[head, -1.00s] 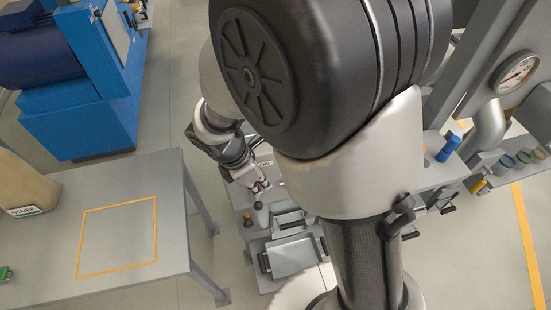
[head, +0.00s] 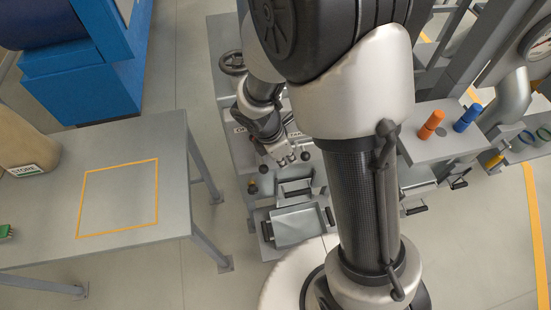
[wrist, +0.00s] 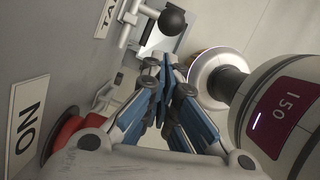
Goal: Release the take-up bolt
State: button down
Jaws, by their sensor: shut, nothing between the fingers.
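My gripper (head: 287,160) is shut and empty, above the front of the grey machine, right of its ball-ended levers. In the wrist view its blue-padded fingers (wrist: 166,75) are together. A black ball knob (wrist: 173,20) on a silver stem stands beyond the fingertips, apart from them, near a label starting "TA" (wrist: 108,14). In the head view two dark ball knobs show, one lower left (head: 252,188) and one just above it (head: 264,168). I cannot tell which belongs to the take-up bolt, and most of its mechanism is hidden.
A red button (wrist: 66,130) sits beside an "ON" label (wrist: 28,122), close to my gripper. A grey tray (head: 297,227) lies below. A handwheel (head: 232,62) is behind.

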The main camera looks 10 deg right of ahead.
aim_at(303, 159)
jog(key=shift+w+d+f, duration=0.1)
jog(key=shift+d, duration=0.55)
jog(key=shift+d, duration=1.85)
